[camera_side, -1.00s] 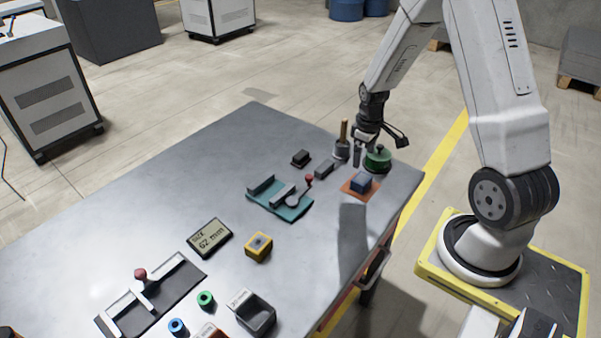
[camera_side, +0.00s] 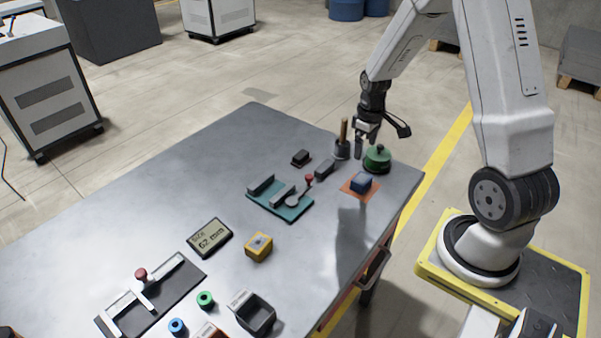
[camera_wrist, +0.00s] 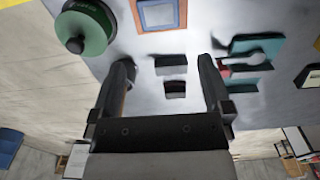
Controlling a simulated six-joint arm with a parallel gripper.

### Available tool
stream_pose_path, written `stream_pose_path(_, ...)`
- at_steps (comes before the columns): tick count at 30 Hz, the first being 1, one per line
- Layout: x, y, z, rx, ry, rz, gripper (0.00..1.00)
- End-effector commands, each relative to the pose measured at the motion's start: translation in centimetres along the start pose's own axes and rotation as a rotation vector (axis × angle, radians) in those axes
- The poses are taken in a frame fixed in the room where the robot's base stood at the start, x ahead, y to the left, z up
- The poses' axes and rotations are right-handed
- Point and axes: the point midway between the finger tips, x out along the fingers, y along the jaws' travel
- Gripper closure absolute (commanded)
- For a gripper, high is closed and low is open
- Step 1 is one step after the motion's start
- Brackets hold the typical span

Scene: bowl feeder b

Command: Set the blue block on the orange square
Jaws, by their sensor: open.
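The blue block (camera_side: 361,182) sits on the orange square (camera_side: 346,188) near the right edge of the table, with orange showing around it. In the wrist view the block (camera_wrist: 158,14) is at the top edge, pale and partly cut off. My gripper (camera_side: 365,146) is open and empty, raised above and behind the block, apart from it. In the wrist view its two fingers (camera_wrist: 164,68) are spread wide with nothing between them but the table and objects below.
A dark cup with a wooden handle (camera_side: 342,149) stands to the left. A dark grey block (camera_side: 325,168), a small black block (camera_side: 301,158) and a teal fixture (camera_side: 279,202) lie further left.

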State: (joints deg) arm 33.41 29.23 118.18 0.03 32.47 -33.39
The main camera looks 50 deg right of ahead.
Motion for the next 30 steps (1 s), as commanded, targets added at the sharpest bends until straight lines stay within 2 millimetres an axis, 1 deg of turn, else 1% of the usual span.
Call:
stream_pose_path(4,-0.6,-1.3,-0.3,-0.004,0.011,0.007,0.00)
stream_pose_path(8,-1.6,-4.0,-0.6,-0.008,0.034,0.018,0.00)
stream_pose_path(11,-2.6,-7.1,-0.6,-0.011,0.062,0.027,0.00)
stream_pose_path(12,-3.0,-8.4,-0.6,-0.011,0.076,0.030,0.00)
stream_pose_path(14,-3.7,-10.6,-0.3,-0.012,0.098,0.033,0.00)
stream_pose_path(15,-4.1,-12.0,0.0,-0.012,0.114,0.033,0.00)
stream_pose_path(18,-5.0,-15.3,1.0,-0.012,0.151,0.029,0.00)
stream_pose_path(21,-5.6,-18.0,2.2,-0.011,0.184,0.021,0.00)
stream_pose_path(25,-6.1,-20.3,3.5,-0.006,0.215,0.008,0.00)
stream_pose_path(27,-6.2,-21.0,4.0,-0.004,0.223,0.003,0.00)
stream_pose_path(30,-6.2,-21.4,4.3,-0.001,0.229,-0.001,0.00)
